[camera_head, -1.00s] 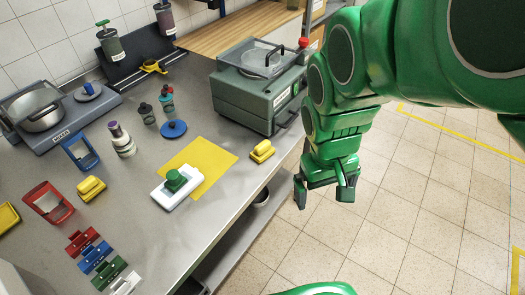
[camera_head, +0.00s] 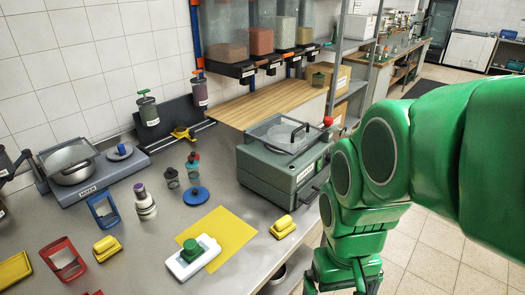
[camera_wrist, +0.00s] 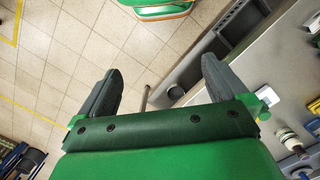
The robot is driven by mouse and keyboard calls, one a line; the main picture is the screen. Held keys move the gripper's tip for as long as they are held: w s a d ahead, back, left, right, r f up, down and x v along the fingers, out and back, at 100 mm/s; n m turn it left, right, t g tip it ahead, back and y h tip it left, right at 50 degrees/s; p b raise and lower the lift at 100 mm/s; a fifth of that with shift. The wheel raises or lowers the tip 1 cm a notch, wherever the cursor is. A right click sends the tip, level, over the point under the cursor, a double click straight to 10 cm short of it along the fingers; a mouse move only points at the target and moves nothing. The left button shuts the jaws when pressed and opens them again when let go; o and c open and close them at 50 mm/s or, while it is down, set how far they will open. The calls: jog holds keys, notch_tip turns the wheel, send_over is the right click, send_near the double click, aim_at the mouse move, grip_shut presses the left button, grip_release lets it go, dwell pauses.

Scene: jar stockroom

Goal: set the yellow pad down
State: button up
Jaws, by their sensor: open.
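A yellow pad with a raised grip (camera_head: 284,227) lies on the grey worktop near its front edge, just right of a flat yellow sheet (camera_head: 236,230). Two more yellow pieces are at the left: a similar pad (camera_head: 106,248) and a yellow item (camera_head: 14,270) cut by the picture edge. My gripper (camera_wrist: 160,75) is open in the wrist view, with nothing between its fingers and the tiled floor below. In the head view it hangs at the bottom, off the worktop's front edge, its fingertips cut off by the frame.
A green-grey machine with a clear lid (camera_head: 285,160) stands behind the yellow pad. Bottles, a blue disc (camera_head: 196,196), and red and blue frames crowd the left. Open floor lies to the right.

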jog(key=w+f+n+t, duration=0.1)
jog(key=w+f+n, duration=0.15)
jog(key=w, duration=0.75)
jog(key=n+t+y, duration=0.3)
jog(key=n+t, duration=0.1)
send_over(285, 221)
jog(key=s+d, duration=0.2)
jog(key=f, duration=1.5)
jog(key=shift+a+f, duration=0.2)
jog(key=shift+f, duration=0.2)
jog(key=shift+w+f, duration=0.15)
jog(key=shift+f, duration=0.1)
jog(key=shift+x, duration=3.8)
jog(key=shift+w+a+r, duration=0.1)
jog(key=shift+a, duration=0.05)
jog(key=shift+c, duration=0.5)
jog(key=c, duration=0.8)
jog(key=shift+o, duration=0.2)
